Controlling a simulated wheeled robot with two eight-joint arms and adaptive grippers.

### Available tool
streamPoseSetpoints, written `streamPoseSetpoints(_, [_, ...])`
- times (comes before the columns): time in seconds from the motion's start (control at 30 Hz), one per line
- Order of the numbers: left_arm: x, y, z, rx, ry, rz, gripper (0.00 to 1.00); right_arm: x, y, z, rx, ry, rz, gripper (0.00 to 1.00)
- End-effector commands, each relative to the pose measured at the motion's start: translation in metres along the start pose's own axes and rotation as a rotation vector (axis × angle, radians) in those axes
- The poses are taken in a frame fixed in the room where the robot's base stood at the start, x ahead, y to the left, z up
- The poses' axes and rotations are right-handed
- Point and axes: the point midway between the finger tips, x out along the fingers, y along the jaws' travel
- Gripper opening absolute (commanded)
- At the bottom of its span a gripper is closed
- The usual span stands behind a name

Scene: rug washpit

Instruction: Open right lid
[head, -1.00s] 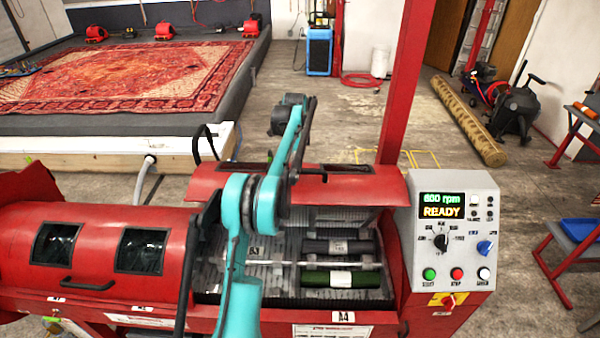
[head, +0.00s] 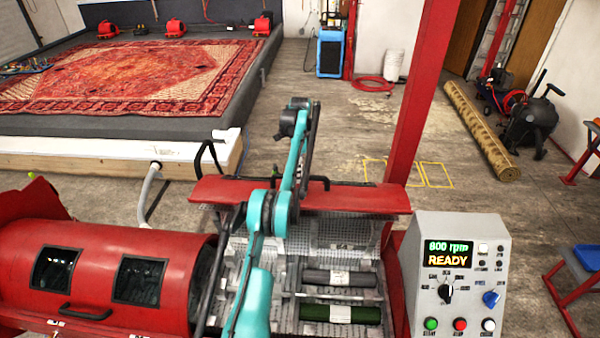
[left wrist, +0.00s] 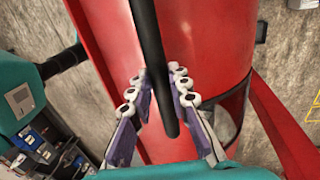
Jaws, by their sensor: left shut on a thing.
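The red right lid (head: 370,198) stands raised at the back of the machine, over its open right compartment. It also shows in the left wrist view (left wrist: 215,55). Its black handle (head: 322,182) is partly hidden by my teal left arm in the head view. In the left wrist view, my left gripper (left wrist: 158,85) is shut on the black handle (left wrist: 150,40), which runs between the fingers. The fingers are hidden behind my arm in the head view. My right gripper is out of view.
The compartment holds a grey roll (head: 340,277) and a green roll (head: 340,314). The closed left lid (head: 90,265) has two windows. The control panel (head: 460,270) reads READY, beside a red post (head: 415,110). Open floor lies behind; a patterned rug (head: 130,70) lies farther back.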

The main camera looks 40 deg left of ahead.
Motion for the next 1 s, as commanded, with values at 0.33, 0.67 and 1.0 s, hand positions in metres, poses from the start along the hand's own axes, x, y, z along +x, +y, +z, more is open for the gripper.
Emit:
streamPoseSetpoints(0.33, [0.0039, -0.0021, -0.0004, 0.001, 0.001, -0.002, 0.00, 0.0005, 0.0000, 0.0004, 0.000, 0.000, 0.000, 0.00])
streamPoseSetpoints(0.67, [0.0018, -0.0008, -0.0002, 0.001, 0.000, 0.001, 0.39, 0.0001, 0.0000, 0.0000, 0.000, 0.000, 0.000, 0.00])
streamPoseSetpoints(1.0, [0.0009, 0.0001, -0.0004, 0.001, 0.000, 0.000, 0.39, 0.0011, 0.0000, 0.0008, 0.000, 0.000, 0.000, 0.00])
